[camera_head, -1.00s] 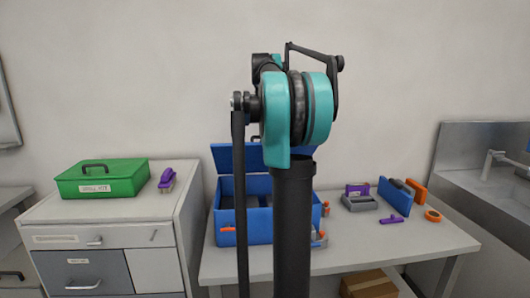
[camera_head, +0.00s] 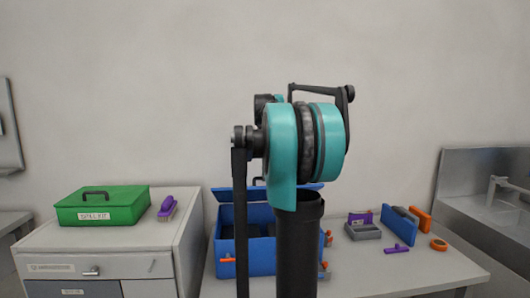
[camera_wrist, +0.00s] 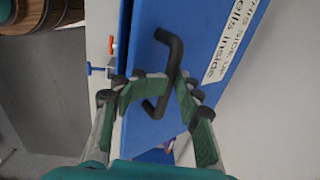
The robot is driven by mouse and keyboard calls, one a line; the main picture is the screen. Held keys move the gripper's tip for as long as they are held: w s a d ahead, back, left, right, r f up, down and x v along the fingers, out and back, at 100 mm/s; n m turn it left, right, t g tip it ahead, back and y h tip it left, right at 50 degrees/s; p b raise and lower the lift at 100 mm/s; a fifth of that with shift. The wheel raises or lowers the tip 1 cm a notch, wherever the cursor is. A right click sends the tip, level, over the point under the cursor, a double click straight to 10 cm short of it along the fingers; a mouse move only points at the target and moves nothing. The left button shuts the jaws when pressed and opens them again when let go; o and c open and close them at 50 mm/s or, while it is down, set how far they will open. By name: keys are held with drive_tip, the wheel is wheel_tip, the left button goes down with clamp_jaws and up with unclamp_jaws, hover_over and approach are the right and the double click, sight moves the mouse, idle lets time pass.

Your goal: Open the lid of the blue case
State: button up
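The blue case (camera_head: 248,262) stands on the table behind my arm, its front partly hidden by my arm links. Its blue lid (camera_head: 230,196) is raised off the body, seen as a thin tilted strip, with the dark inside showing below. In the wrist view the lid (camera_wrist: 195,60) shows a white label and the black handle (camera_wrist: 172,65). My gripper (camera_wrist: 158,100) is open, its green fingers spread on either side of the handle's lower end. Contact cannot be told.
A green case (camera_head: 105,207) and a purple brush (camera_head: 167,207) sit on the left cabinet (camera_head: 130,236). Right of the blue case are a grey tray (camera_head: 363,231), blue and orange blocks, an orange ring (camera_head: 438,244) and a purple tool (camera_head: 396,249). A metal sink (camera_head: 490,205) is at right.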

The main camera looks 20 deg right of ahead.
drive_tip(key=w+d+r, duration=0.1)
drive_tip(key=w+r, duration=0.2)
drive_tip(key=r, duration=0.6)
drive_tip(key=w+d+r, duration=0.1)
drive_tip(key=w+r, duration=0.2)
drive_tip(key=r, duration=0.6)
drive_tip(key=shift+w, duration=0.3)
idle(1.1)
